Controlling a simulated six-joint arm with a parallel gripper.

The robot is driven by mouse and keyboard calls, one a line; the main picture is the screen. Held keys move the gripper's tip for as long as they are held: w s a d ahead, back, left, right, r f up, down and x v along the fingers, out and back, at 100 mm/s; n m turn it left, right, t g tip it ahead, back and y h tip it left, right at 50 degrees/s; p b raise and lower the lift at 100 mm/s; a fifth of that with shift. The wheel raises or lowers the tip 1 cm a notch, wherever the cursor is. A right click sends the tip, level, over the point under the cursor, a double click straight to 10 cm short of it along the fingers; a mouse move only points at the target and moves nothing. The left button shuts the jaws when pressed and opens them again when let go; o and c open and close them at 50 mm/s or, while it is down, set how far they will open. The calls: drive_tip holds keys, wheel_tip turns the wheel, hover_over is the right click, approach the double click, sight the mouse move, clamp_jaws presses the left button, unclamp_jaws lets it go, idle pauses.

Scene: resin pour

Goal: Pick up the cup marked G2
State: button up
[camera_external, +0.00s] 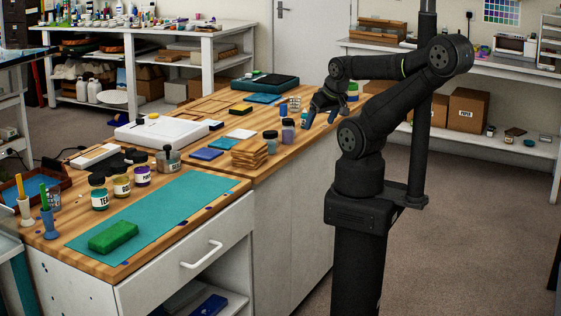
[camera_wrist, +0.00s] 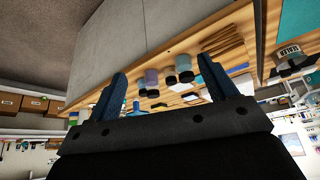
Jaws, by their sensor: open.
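No G2 mark is readable in either view, so I cannot tell which cup bears it. In the external view a clear cup (camera_external: 295,104) stands beside my gripper at the back of the bench. My gripper (camera_external: 318,117) is open and empty above the bench's far right part. Its two fingers spread apart in the wrist view (camera_wrist: 162,68).
A purple jar (camera_external: 288,131) and a dark-lidded jar (camera_external: 270,141) stand close to my gripper. Stacked wooden coasters (camera_external: 249,153) lie left of them. Labelled jars, including a teal one (camera_external: 99,193), stand near a teal mat (camera_external: 185,207), which bears a green block (camera_external: 113,236).

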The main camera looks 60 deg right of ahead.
wheel_tip(320, 180, up, 8)
drive_tip(key=w+d+r+m+g+h, duration=0.15)
drive_tip(key=w+d+r+m, duration=0.35)
drive_tip(key=w+d+r, duration=0.8)
drive_tip(key=w+d+r+m+g, duration=0.2)
drive_tip(key=w+d+r+m, duration=0.1)
drive_tip(key=w+d, duration=0.5)
drive_tip(key=m+g, duration=0.4)
drive_tip(key=m, duration=0.6)
hover_over(296, 103)
drive_tip(key=w+a, duration=0.3)
drive_tip(key=w, duration=0.1)
wheel_tip(296, 103, down, 22)
drive_tip(key=shift+t+h, duration=0.25)
drive_tip(key=x, duration=1.2)
drive_tip(key=shift+s, duration=0.1)
drive_tip(key=x, duration=0.5)
drive_tip(key=shift+a+f, duration=0.15)
drive_tip(key=shift+a, duration=0.05)
drive_tip(key=c, duration=1.1)
